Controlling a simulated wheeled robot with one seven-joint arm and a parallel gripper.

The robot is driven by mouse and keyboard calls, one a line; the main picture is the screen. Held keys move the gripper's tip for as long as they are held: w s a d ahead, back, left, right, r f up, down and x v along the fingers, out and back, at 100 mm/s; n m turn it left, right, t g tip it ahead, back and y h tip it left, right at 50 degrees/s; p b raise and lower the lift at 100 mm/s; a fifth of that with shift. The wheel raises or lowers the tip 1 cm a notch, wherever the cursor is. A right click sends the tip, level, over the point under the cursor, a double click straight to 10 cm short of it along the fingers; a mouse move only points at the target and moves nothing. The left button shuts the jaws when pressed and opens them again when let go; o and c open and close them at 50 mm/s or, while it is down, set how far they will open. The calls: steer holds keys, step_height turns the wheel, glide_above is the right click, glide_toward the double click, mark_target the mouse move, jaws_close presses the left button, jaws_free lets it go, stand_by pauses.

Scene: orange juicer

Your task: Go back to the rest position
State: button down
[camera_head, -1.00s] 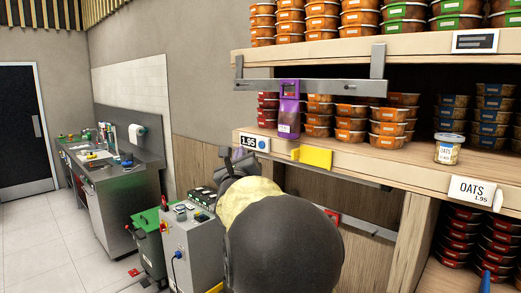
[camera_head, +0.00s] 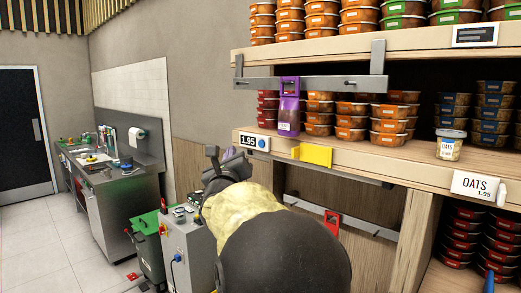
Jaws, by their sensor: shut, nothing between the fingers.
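My gripper (camera_head: 217,163) shows in the head view at the end of my dark and yellow arm, which fills the lower middle. Its fingers are small and partly seen, shut with nothing between them. It is in front of the wooden wall panel, left of the 1.95 price tag (camera_head: 253,142) on the shelf edge. It appears apart from the shelf.
Wooden shelves (camera_head: 450,172) with stacked tubs and an oats jar (camera_head: 450,144) stand at the right. A grey machine (camera_head: 187,245) and a green bin (camera_head: 148,240) are just left of my arm. A sink counter (camera_head: 120,190) is farther left. The tiled floor (camera_head: 50,250) there is clear.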

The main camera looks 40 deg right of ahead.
steer(key=a+b, duration=0.1)
steer(key=a, duration=0.1)
steer(key=shift+s+a, duration=0.1)
steer(key=shift+a, duration=0.25)
stand_by(0.4)
steer(key=w+a+f+n+g+y, duration=0.1)
steer(key=a+f+n+g+y, duration=0.1)
steer(key=a+f+n+y, duration=0.65)
steer(key=a+f+n+g+y, duration=0.1)
steer(key=a+f+n+y, duration=0.35)
steer(key=f+n, duration=0.8)
steer(key=s+a+f+n+g, duration=0.5)
steer(key=s+a+f+n, duration=0.1)
steer(key=s+f+n, duration=0.3)
steer(key=s+a+f+n+g+y, duration=0.1)
steer(key=s+a+f+n+g, duration=0.4)
steer(key=s+f+n, duration=0.4)
step_height(320, 180, down, 3)
steer(key=shift+s+a+r, duration=0.2)
steer(key=shift+s+a, duration=0.6)
steer(key=shift+a, duration=0.05)
